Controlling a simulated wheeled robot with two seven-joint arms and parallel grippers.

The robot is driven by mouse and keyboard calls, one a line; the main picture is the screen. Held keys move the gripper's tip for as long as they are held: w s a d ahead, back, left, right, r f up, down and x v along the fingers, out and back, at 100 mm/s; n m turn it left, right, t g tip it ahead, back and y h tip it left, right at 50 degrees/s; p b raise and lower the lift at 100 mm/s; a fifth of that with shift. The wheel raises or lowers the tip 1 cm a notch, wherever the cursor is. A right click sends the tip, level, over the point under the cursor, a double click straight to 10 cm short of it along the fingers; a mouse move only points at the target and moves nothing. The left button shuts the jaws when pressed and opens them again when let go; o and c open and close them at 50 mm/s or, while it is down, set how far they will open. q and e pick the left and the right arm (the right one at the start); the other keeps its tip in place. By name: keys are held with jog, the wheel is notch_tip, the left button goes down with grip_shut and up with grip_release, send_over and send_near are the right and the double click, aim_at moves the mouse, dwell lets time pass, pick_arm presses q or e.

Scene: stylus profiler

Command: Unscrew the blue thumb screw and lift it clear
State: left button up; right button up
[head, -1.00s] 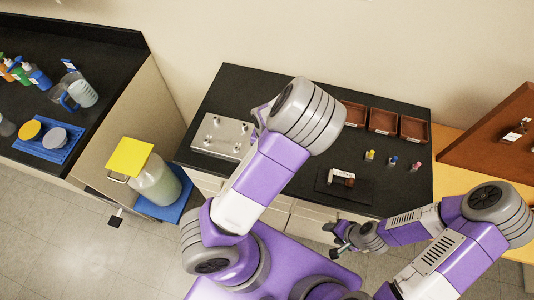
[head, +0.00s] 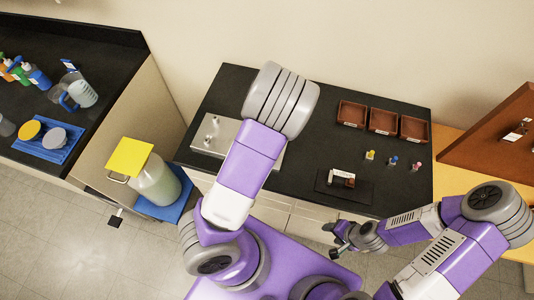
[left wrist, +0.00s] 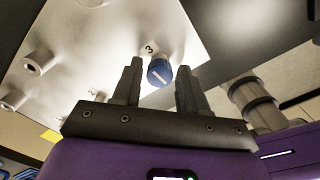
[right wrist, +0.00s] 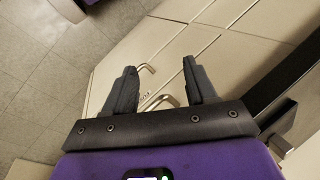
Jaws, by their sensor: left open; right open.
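The blue thumb screw (left wrist: 160,71) is in the left wrist view, in a pale metal plate next to a printed 3. It appears between the tips of my open left gripper (left wrist: 159,68); the fingers do not visibly touch it. The plate (left wrist: 100,40) also shows in the head view (head: 204,148), partly covered by my left arm, which hides the screw and left gripper there. My right gripper (head: 342,240) is open and empty in front of the bench; its fingers show in the right wrist view (right wrist: 160,80) before the drawer fronts.
Brown trays (head: 383,120) stand at the back of the black bench. A small yellow piece (head: 370,155), a blue one (head: 392,160) and a pink one (head: 415,167) stand before them. A dark block (head: 345,188) with a white top part lies nearer the front edge.

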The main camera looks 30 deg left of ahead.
pick_arm(q)
jog(key=m, duration=2.6)
jog(key=shift+m, duration=0.4)
grip_shut()
